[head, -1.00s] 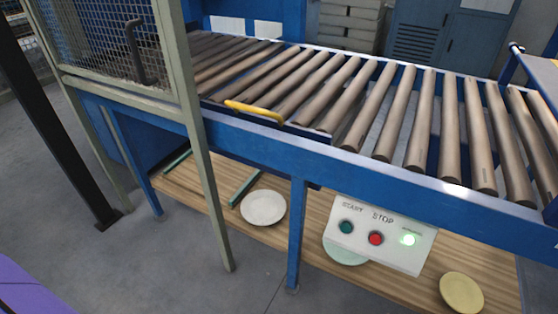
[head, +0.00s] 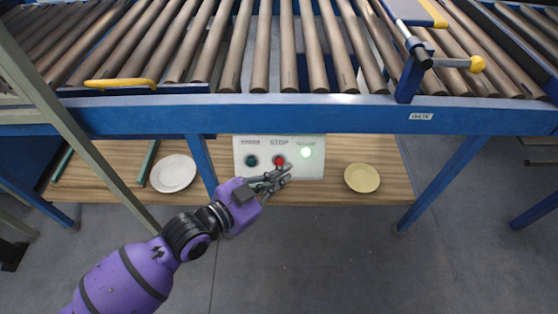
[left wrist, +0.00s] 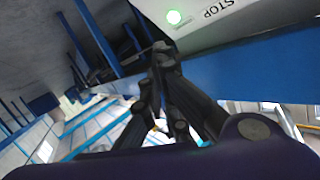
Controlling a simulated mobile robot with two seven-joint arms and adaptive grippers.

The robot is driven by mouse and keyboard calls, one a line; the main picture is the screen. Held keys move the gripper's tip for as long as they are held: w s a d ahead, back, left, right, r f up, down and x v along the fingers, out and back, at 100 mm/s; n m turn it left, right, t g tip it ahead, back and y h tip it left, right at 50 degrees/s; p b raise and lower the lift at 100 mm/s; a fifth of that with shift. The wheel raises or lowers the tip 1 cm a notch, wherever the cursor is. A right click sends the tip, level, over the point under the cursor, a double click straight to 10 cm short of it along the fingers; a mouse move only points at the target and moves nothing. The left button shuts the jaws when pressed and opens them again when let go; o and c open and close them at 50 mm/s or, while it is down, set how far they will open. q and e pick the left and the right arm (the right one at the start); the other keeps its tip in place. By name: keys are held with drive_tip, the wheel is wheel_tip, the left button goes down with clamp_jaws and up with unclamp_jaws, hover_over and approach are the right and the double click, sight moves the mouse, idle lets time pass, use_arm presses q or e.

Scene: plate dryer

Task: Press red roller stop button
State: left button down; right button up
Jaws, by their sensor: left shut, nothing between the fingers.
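The red stop button (head: 280,161) sits under the STOP label on a pale control panel (head: 245,171) below the conveyor's blue rail. The dark green start button (head: 251,161) is to its left and a lit green lamp (head: 306,152) to its right. My left gripper (head: 284,173) is shut and empty, its tips just below the red button in the head view; I cannot tell whether they touch the panel. In the left wrist view the shut fingers (left wrist: 162,50) are beside the panel (left wrist: 205,28), with the red button out of sight. My right gripper is not in view.
The roller conveyor's blue rail (head: 330,113) runs above the panel. A wooden shelf (head: 330,185) below bears a white plate (head: 173,173) and a yellow plate (head: 362,178). A yellow handle (head: 120,83) is at the left. The floor in front is clear.

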sight(280, 162)
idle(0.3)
use_arm(q)
drive_tip(key=w+f+b, duration=0.1)
drive_tip(key=w+b, duration=0.1)
drive_tip(key=w+f+b, duration=0.2)
drive_tip(key=w, duration=0.1)
drive_tip(key=w+f+b, duration=0.1)
drive_tip(key=w+b, duration=0.1)
drive_tip(key=b, duration=0.1)
drive_tip(key=shift+w+f, duration=0.15)
drive_tip(key=shift+w, duration=0.2)
idle(1.1)
drive_tip(key=shift+w+f, duration=0.3)
drive_tip(key=shift+w, duration=0.1)
